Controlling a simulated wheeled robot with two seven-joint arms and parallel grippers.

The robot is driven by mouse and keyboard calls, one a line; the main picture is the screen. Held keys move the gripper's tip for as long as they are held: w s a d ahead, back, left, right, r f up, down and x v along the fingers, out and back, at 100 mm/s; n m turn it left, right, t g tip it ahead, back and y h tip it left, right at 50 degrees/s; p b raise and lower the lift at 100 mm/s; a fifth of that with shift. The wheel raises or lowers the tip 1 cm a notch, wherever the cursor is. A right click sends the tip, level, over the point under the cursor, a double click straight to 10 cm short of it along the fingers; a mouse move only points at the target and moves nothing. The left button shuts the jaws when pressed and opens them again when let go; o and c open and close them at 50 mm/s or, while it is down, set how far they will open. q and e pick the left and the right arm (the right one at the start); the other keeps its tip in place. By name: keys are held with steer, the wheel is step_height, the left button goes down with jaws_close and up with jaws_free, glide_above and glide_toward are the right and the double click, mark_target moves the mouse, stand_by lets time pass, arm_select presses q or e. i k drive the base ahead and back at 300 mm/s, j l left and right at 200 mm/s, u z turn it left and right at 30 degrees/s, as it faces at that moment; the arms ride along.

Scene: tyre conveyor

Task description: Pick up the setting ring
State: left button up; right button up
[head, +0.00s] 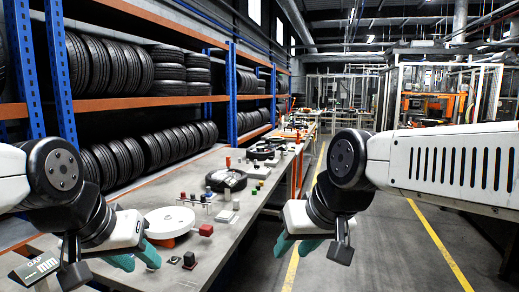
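A white round disc (170,221) with an orange part under its edge lies on the grey workbench. A dark ring-shaped part with a pale centre (226,180) lies farther back on the bench. I cannot tell for certain which of them is the setting ring. My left gripper (136,259) has teal fingers, is open and empty, and is in front of the white disc, apart from it in the picture. My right gripper (297,245) is open and empty, to the right of the bench over the floor side.
Tyre racks (150,103) line the left. An aisle with yellow lines (440,245) is clear on the right.

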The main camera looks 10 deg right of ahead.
mark_target(268, 144)
steer(key=i+l+z, duration=0.15)
steer(key=l, duration=0.15)
steer(key=i+l+z, duration=0.3)
steer(key=i+l, duration=0.4)
steer(key=i+l+z, duration=0.25)
steer(key=i+l, duration=0.5)
steer(key=i+z, duration=0.2)
steer(key=i, duration=4)
steer(key=i+l+u, duration=0.1)
steer(key=i+u, duration=0.15)
steer(key=i, duration=0.85)
steer(key=i+u, duration=0.2)
steer(key=u, duration=0.2)
steer(key=i+l+u, duration=0.1)
steer(key=i+u, duration=0.25)
steer(key=i+l+u, duration=0.1)
steer(key=u, duration=0.3)
steer(key=i+u, duration=0.15)
steer(key=u, duration=0.3)
steer(key=i+u, duration=0.15)
steer(key=u, duration=0.25)
steer(key=i+l+u, duration=0.1)
steer(key=u, duration=0.35)
steer(key=i+l+u, duration=0.1)
steer(key=u, duration=0.35)
steer(key=i+l+u, duration=0.1)
steer(key=u, duration=0.3)
steer(key=l, duration=0.1)
